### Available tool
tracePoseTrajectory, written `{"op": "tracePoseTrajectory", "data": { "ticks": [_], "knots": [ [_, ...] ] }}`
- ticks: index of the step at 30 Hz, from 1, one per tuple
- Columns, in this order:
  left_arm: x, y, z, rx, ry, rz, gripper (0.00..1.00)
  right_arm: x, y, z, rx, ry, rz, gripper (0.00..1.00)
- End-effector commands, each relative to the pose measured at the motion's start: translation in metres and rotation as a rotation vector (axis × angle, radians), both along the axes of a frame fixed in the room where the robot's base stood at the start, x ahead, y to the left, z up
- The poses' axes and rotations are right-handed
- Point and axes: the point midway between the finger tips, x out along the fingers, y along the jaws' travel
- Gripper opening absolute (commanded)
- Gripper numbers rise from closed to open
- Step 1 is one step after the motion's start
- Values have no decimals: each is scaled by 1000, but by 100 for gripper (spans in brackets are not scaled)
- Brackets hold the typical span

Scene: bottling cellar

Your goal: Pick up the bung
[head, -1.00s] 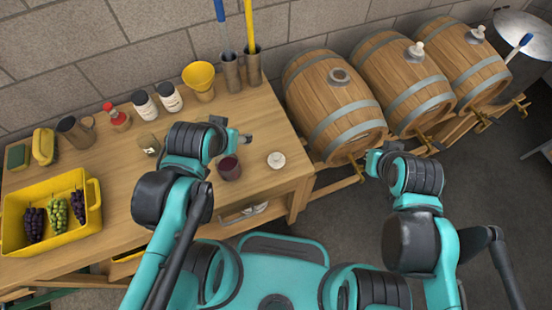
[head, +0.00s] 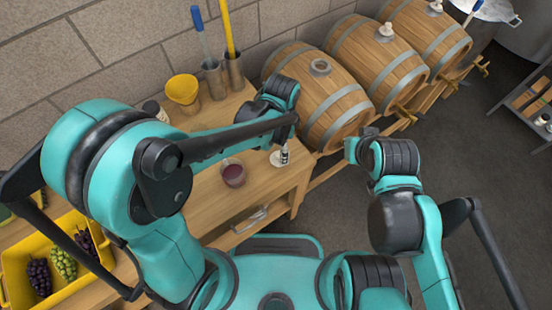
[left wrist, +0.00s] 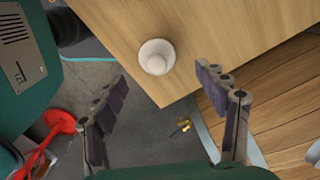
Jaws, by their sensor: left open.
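The white bung (left wrist: 157,57), a round knob over a wider pale disc, stands on the wooden bench near its front right corner. In the head view the bung (head: 276,160) is partly covered by my left gripper (head: 284,153). In the left wrist view my left gripper (left wrist: 163,87) has its two fingers spread wide, with nothing between them; the bung shows beyond the fingertips, apart from them. My right gripper (head: 357,146) is off to the right, in front of the barrels; its fingers are too small to read.
The nearest barrel (head: 313,98) has a bare round bung hole (head: 320,67); the two others carry white bungs. A glass of red wine (head: 233,174) stands left of the bung. A yellow funnel (head: 183,90) and metal holders stand behind. A yellow grape crate (head: 18,268) is at left.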

Motion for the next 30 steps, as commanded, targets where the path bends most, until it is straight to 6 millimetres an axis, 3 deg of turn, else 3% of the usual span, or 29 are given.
{"op": "tracePoseTrajectory", "data": {
  "ticks": [15, 23, 29, 30],
  "knots": [
    [-4, 4, -67, -1, -2, 5, 72, 0, 0, -33, 0, 0, 0, 0],
    [-5, 4, -69, -1, -2, 5, 72, 0, 0, -32, 0, 0, 0, 0],
    [-5, 4, -69, -1, -2, 5, 20, 0, 0, -32, 0, 0, 0, 0],
    [-5, 4, -69, -1, -2, 5, 20, 0, 0, -32, 0, 0, 0, 0]
  ]
}}
